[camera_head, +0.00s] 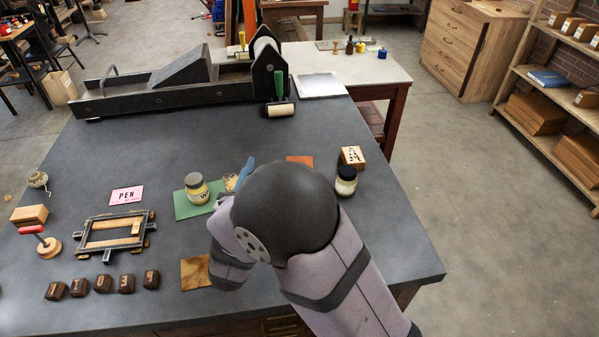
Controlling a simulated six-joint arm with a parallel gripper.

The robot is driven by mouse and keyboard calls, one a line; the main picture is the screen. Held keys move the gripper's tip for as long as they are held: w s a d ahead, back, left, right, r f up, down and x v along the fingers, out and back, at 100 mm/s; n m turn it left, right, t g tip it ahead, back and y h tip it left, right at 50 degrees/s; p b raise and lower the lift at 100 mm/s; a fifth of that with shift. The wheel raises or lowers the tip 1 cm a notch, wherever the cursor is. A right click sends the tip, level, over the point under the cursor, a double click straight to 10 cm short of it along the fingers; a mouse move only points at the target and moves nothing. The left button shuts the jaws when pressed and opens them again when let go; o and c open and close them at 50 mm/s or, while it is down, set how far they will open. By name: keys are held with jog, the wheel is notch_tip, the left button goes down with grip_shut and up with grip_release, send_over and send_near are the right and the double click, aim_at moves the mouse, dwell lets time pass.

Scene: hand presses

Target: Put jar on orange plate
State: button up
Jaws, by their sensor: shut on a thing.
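A jar with a pale lid, yellow contents and a dark letter on its label (197,188) stands upright on a green plate (183,208). Another jar with a black lid and pale contents (346,181) stands upright on the dark table to the right of my arm. The orange plate (301,160) lies flat behind my arm, and only its far part shows. My arm reaches in from the lower right, and its big dark joint covers the middle of the table. My gripper's fingers and anything between them are hidden behind the arm.
A wooden block with dark marks (353,156) lies by the black-lidded jar. A brown square (195,272), a metal frame (115,234), a pink PEN card (126,196) and several dark letter blocks (102,283) lie left. A large press (180,78) stands behind. The right front table is clear.

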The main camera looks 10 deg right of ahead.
jog(key=w+d+f+m+h+b, duration=0.1)
jog(key=w+d+b, duration=0.15)
jog(key=w, duration=0.25)
jog(key=w+d+f+g+h+b, duration=0.1)
jog(key=w+d+b, duration=0.1)
jog(key=w+b, duration=0.25)
jog(key=w+d+f+m+h+b, duration=0.1)
jog(key=w+d+b, duration=0.1)
jog(key=w, duration=0.4)
jog(key=w+d+r+b, duration=0.3)
jog(key=w+d+b, duration=0.3)
jog(key=w+d, duration=0.4)
jog(key=shift+m+g, duration=0.3)
jog(key=shift+s+d+f+p, duration=0.15)
jog(key=shift+f+p, duration=0.1)
jog(key=shift+f, duration=2)
jog(key=shift+s+d+f+p, duration=0.15)
jog(key=shift+f+p, duration=0.1)
jog(key=shift+f, duration=2.05)
jog(key=shift+s+d+f+p, duration=0.15)
jog(key=shift+f+p, duration=0.1)
jog(key=shift+f, duration=2)
jog(key=shift+f, duration=0.1)
jog(key=o, duration=0.8)
jog(key=shift+f, duration=0.1)
jog(key=o, duration=0.4)
jog(key=shift+o, duration=0.2)
